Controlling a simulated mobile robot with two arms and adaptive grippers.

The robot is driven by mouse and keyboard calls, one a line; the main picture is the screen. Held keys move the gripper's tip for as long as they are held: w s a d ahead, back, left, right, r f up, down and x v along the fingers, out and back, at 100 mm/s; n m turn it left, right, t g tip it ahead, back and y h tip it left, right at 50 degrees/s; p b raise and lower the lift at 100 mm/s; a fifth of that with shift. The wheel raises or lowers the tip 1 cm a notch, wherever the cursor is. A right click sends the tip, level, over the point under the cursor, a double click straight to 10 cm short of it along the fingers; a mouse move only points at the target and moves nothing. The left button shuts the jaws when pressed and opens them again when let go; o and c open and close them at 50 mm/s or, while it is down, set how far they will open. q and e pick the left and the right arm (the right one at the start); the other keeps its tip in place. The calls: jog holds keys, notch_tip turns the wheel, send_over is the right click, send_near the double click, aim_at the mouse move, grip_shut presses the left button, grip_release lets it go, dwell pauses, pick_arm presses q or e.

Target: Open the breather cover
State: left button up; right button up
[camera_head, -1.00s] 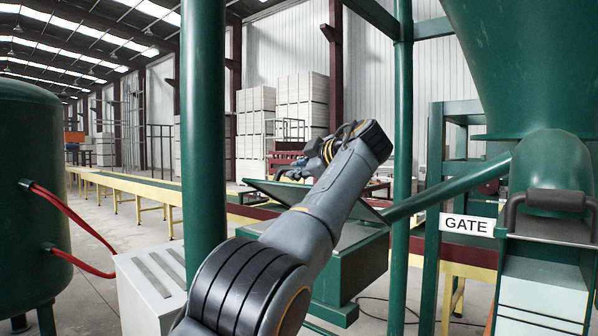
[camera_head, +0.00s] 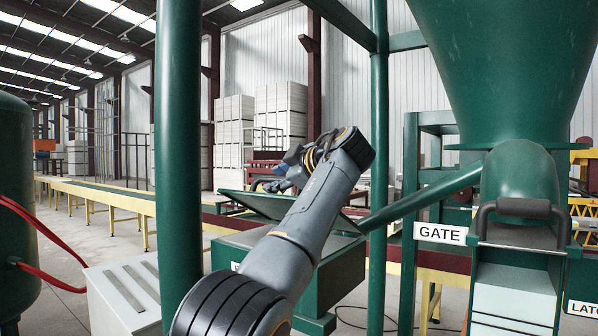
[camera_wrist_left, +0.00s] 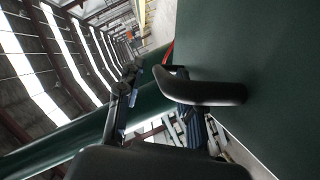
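The breather cover (camera_head: 262,205) is a flat dark green lid on the green box (camera_head: 335,276). It stands tilted up, with a gap over the box top. In the left wrist view, a large dark green panel, apparently the cover (camera_wrist_left: 270,70), fills the right side, with a black handle (camera_wrist_left: 205,92) standing out from it. My left gripper (camera_head: 275,178) is at the cover's far side, partly hidden by my forearm. In the wrist view its fingers (camera_wrist_left: 155,105) are spread apart and the handle is close by. Whether they touch it is unclear. My right gripper is out of view.
Green posts (camera_head: 180,130) (camera_head: 379,150) stand left and right of my arm. A hopper with a chute (camera_head: 522,190) and a GATE sign (camera_head: 440,233) is at the right. A grey vented box (camera_head: 125,290) stands at lower left, near red hoses (camera_head: 45,232).

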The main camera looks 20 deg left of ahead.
pick_arm(q)
jog(key=v, duration=1)
jog(key=shift+a, duration=0.2)
